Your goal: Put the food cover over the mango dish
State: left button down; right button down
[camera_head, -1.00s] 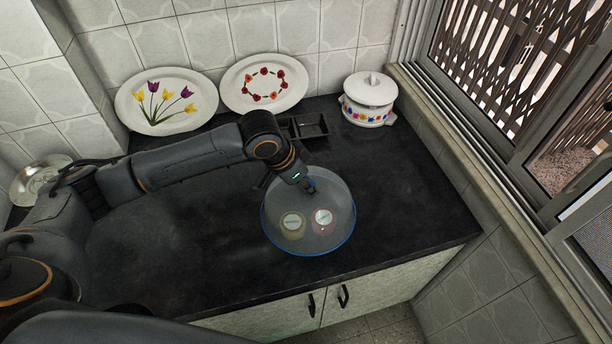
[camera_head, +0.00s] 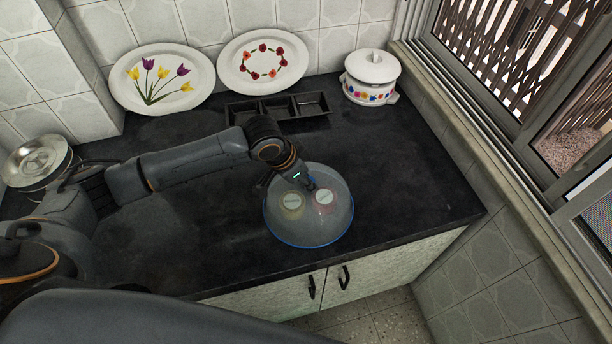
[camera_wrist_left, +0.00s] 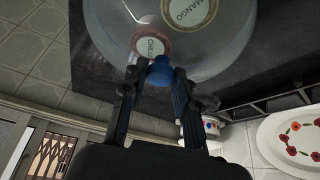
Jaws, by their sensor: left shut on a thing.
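The food cover (camera_head: 335,225) is a clear grey dome with a blue rim and a blue knob (camera_wrist_left: 160,72). My left gripper (camera_head: 309,184) is shut on the knob from above; the left wrist view shows its two fingers (camera_wrist_left: 158,82) on either side. Through the dome I see the yellowish mango dish (camera_head: 292,203), its label reading MANGO in the wrist view (camera_wrist_left: 190,10). To its right a red chilli dish (camera_head: 325,199) also shows through the dome, with its label (camera_wrist_left: 151,45). I cannot tell whether the rim touches the counter. My right gripper is not in view.
The dark counter (camera_head: 420,180) is clear around the cover; its front edge lies close below. Behind stand a black three-part tray (camera_head: 278,107), a white lidded pot (camera_head: 371,78) and two flowered plates (camera_head: 160,80). Steel ware (camera_head: 38,160) sits far left.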

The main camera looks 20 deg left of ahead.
pick_arm(q)
jog(key=shift+f, duration=0.35)
dwell(0.5)
jog(key=c, duration=0.9)
grip_release()
jog(key=shift+c, duration=0.2)
jog(key=v, duration=1.2)
